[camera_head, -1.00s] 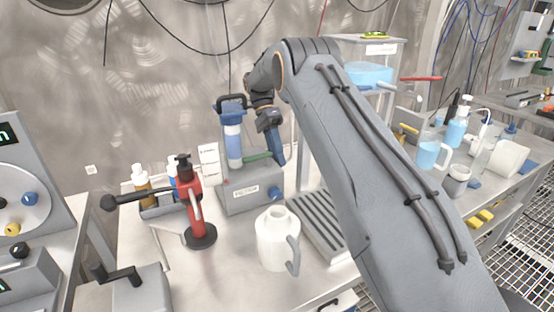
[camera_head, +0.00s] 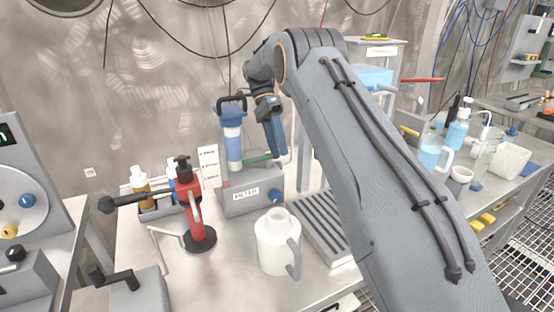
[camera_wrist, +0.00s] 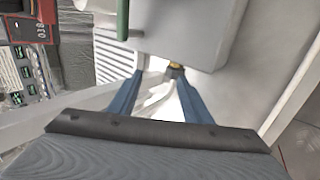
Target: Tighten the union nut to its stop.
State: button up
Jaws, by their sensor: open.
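The grey filter unit (camera_head: 240,201), labelled FILTER, stands on the steel bench with an upright blue-and-clear cartridge (camera_head: 233,142) and a blue knob (camera_head: 277,199). My gripper (camera_head: 278,148) is beside the cartridge on its right, above the unit, fingers pointing down. In the wrist view my gripper (camera_wrist: 158,84) is open with blue fingers. A small dark fitting with a brass part (camera_wrist: 176,68) shows by the right fingertip, with a pale forked piece below it between the fingers. It may be the union nut; I cannot tell. No grip on it shows.
A white jug (camera_head: 277,245) stands in front of the unit, a red hand-lever stand (camera_head: 193,215) to the left. A ribbed grey tray (camera_head: 325,228) lies to the right. A green bar (camera_wrist: 123,18) shows in the wrist view.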

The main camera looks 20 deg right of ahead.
jog(key=shift+r+b, duration=0.4)
jog(key=shift+r, duration=2.35)
jog(key=shift+p, duration=0.7)
jog(key=t+p, duration=0.2)
jog(key=p, duration=0.2)
jog(key=f+t+p, duration=0.1)
jog(key=t+p, duration=0.1)
jog(key=p, duration=0.3)
jog(key=t+y+p, duration=0.1)
jog(key=t+p, duration=0.1)
jog(key=p, duration=0.3)
jog(key=shift+s+f, duration=0.3)
jog(key=shift+s, duration=0.05)
jog(key=shift+s+d+f+p, duration=0.1)
jog(key=shift+f+p, duration=0.8)
jog(key=shift+f, duration=1.15)
jog(key=shift+s+f+p, duration=0.1)
jog(key=shift+f+p, duration=0.8)
jog(key=shift+f, duration=1.1)
jog(key=c, duration=1.1)
